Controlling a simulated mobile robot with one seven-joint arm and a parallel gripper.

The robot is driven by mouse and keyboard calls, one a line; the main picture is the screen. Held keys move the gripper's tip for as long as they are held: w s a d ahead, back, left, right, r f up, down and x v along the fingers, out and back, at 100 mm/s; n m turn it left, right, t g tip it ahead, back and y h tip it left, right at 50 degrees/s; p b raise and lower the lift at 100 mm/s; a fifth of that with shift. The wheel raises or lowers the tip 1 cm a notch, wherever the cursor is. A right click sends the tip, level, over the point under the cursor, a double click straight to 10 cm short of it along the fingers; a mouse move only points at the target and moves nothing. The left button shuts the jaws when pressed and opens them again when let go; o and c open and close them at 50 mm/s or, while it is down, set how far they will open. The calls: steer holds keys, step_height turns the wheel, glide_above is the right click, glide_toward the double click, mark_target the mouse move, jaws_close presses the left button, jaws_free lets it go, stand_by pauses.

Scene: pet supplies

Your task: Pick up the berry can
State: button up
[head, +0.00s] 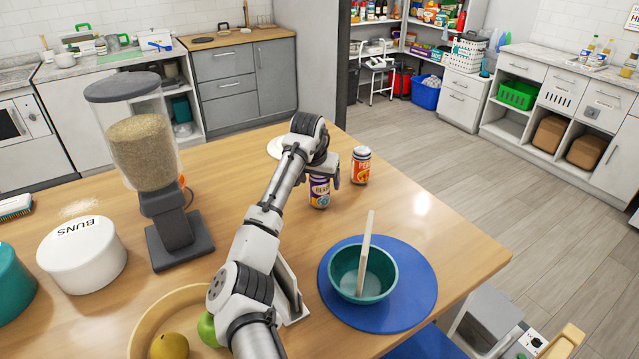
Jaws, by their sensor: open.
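The berry can (319,195), purple with a partly readable "BERR" label, stands upright on the wooden table (440,225). My gripper (325,174) is open and reaches down at the top of the berry can. One finger shows just right of the can's upper part. The other finger is hard to make out, and I cannot tell whether either touches the can. The can's top is partly hidden by my gripper.
An orange-red can (361,166) stands close behind and right of the berry can. A teal bowl (345,279) with a spatula sits on a blue mat (415,290) in front. A dispenser (150,150) and a white BUNS tin (82,260) stand to the left. A white plate (276,148) lies behind my arm.

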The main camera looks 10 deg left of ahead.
steer(key=shift+f, duration=0.2)
steer(key=shift+w+r, duration=0.1)
steer(key=c, duration=1.3)
